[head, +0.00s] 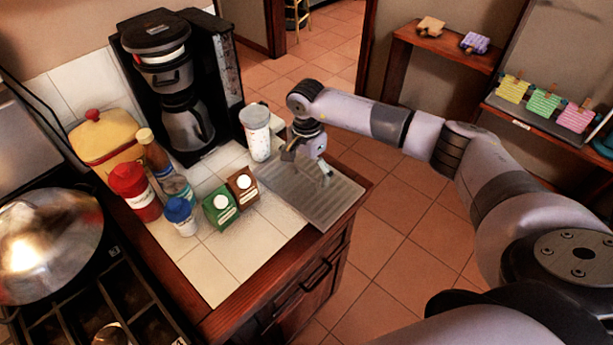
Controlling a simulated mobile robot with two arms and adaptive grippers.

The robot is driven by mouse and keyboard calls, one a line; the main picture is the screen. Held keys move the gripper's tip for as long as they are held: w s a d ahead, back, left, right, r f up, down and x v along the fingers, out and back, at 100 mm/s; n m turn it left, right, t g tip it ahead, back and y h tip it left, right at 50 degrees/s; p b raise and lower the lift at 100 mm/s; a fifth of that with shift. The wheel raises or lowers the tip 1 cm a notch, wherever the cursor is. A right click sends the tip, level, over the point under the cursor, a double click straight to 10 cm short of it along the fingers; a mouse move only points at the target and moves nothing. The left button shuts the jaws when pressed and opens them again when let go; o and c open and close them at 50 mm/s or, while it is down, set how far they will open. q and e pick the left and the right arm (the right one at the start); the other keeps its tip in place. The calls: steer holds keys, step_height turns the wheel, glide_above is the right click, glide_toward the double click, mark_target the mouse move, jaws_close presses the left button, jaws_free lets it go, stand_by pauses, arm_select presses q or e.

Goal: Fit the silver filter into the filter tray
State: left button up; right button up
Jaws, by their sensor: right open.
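A black coffee maker (225,75) stands at the back of the tiled counter, with a steel carafe (186,128) in its lower part. A part with a dark handle (163,79) sits below its lid; I cannot tell whether this is the filter tray. My right gripper (308,164) is open and points down above a grey ribbed drain board (318,205) at the counter's right end. I cannot make out a silver filter; if one is under the gripper, the fingers hide it. My left gripper is not in view.
Green (219,208) and brown (243,186) cartons, a red jar (134,192) and bottles stand left of the board. A stove with a shiny pot (45,245) is at left. The front tiles are clear.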

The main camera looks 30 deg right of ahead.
steer(key=shift+f, duration=0.75)
steer(key=c, duration=1.4)
steer(key=shift+r, duration=0.1)
steer(key=shift+c, duration=0.8)
steer(key=shift+w+r, duration=0.1)
